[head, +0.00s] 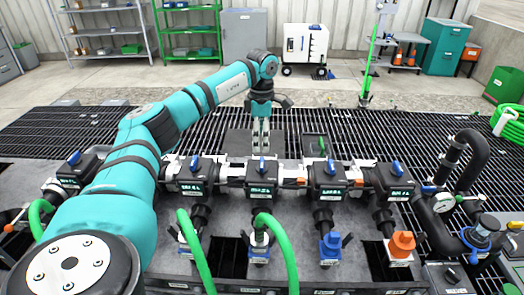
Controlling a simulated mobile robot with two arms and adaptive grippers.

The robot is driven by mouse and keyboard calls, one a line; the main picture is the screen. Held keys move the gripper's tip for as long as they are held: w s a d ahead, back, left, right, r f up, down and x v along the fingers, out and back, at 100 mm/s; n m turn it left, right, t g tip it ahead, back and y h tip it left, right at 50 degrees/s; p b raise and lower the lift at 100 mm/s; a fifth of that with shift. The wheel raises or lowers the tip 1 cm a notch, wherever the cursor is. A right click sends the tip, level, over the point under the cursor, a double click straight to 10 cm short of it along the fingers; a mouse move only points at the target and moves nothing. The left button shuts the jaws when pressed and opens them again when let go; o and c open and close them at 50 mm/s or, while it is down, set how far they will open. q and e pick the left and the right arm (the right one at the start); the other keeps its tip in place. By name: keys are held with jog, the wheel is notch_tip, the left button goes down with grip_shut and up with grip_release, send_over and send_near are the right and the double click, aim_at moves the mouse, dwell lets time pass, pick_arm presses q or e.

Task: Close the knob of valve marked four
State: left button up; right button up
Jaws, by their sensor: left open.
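A row of black valve bodies with blue knobs runs across the manifold. The knobs show at the far left (75,158), left of centre (195,163), centre (262,165), right of centre (331,167) and right (397,168). Each body has a small label, too small to read surely, so I cannot tell which is marked four. My left gripper (261,143) points down just behind the centre valve, its fingers parallel, open and empty. Whether it touches that valve cannot be told. My right gripper is not in view.
Green hoses (277,248) rise in front of the row. A blue fitting (331,243) and an orange fitting (402,243) sit below it. Black piping with a gauge (444,202) stands at the right. The dark grating (370,130) behind is mostly clear.

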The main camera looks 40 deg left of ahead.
pick_arm(q)
jog(key=shift+r, duration=1.45)
